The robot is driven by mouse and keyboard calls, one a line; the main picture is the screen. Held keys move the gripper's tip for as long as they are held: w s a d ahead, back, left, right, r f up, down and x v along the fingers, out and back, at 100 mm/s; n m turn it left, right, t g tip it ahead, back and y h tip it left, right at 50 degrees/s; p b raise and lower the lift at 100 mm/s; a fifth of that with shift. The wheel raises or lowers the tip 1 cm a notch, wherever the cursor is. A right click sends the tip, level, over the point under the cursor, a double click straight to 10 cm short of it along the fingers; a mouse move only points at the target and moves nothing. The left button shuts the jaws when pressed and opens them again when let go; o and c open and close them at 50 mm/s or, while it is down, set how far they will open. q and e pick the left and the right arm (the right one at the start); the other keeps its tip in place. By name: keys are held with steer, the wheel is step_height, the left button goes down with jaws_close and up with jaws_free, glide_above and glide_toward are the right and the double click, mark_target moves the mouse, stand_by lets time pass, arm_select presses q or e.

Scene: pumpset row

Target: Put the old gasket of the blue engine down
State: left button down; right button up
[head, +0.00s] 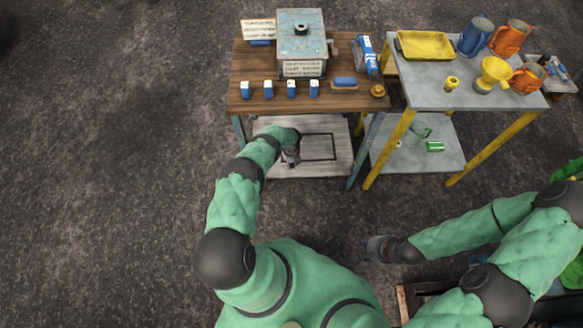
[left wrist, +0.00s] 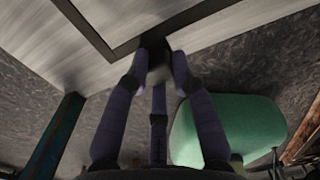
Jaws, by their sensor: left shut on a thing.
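The old gasket (head: 334,148) is a thin dark rectangular frame at the lower shelf under the wooden table, and one corner of it shows in the left wrist view (left wrist: 113,54). My left gripper (head: 292,158) is at its left side, and the fingers (left wrist: 158,70) are closed at its edge in the wrist view. I cannot tell whether the gasket rests flat on the shelf or hangs just above. The blue engine, a worn pale blue box (head: 301,32), stands on the wooden table. My right gripper (head: 375,248) is away over the floor; its fingers are unclear.
The pale lower shelf (head: 275,165) is otherwise clear. The wooden table (head: 254,72) above it carries several small blue-white containers and a blue packet (head: 369,55). A grey table (head: 424,90) at right holds a yellow tray (head: 424,45), jugs and a funnel.

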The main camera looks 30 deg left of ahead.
arm_select(q)
steer(key=shift+w+a+f+b, duration=0.15)
steer(key=shift+w+f+b, duration=0.15)
steer(key=shift+f+b, duration=0.2)
step_height(320, 180, down, 3)
steer(key=shift+r+b, duration=0.15)
steer(key=shift+b, duration=0.6)
steer(key=c, duration=1)
jaws_free()
steer(key=shift+c, duration=0.2)
